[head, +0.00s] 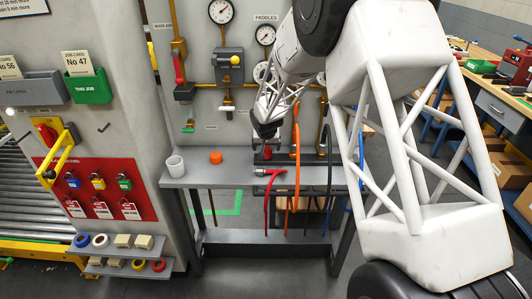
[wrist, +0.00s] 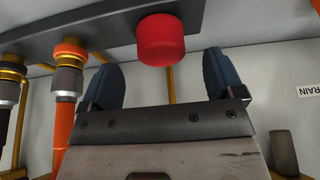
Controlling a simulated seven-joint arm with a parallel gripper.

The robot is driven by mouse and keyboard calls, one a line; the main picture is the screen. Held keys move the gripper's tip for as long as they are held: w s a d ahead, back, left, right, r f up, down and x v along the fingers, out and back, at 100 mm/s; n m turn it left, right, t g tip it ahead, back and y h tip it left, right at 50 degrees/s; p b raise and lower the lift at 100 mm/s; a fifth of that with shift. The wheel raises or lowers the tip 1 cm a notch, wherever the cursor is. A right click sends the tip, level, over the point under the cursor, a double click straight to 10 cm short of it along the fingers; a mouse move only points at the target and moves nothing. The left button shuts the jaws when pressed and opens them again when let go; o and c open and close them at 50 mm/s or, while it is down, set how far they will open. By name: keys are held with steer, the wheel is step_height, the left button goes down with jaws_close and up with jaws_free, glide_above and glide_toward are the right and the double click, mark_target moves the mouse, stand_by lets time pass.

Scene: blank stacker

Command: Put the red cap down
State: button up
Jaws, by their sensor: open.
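The red cap (wrist: 161,42) shows in the wrist view at the underside of a dark grey bar (wrist: 105,32). It looks upright against the bar, with no finger touching it. My gripper (wrist: 160,68) is open, with one blue finger pad to each side and below the cap, and clear gaps between. The cap lies at or just past the fingertips. In the head view my gripper (head: 266,132) is above the back of the grey shelf, by the hoses. A small dark red shape under it may be the cap, but I cannot tell.
Orange (head: 297,150) and other hoses hang close to the right of my gripper in the head view. A white cup (head: 175,166) and an orange cap (head: 216,158) stand on the grey shelf (head: 225,177) to the left. A red-ended hose fitting (head: 270,172) lies in front.

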mark_target(266, 149)
steer(key=shift+x, duration=1.8)
steer(key=shift+a, duration=0.1)
steer(key=c, duration=1.1)
steer(key=shift+o, duration=0.2)
steer(key=shift+r, duration=0.75)
step_height(266, 149, up, 2)
steer(key=shift+r, duration=0.1)
steer(key=s+d+r, duration=0.1)
steer(key=s+d, duration=0.2)
steer(key=s, duration=1.2)
steer(key=shift+s+d+r, duration=0.15)
steer(key=shift+s+d, duration=0.05)
steer(key=shift+s, duration=0.1)
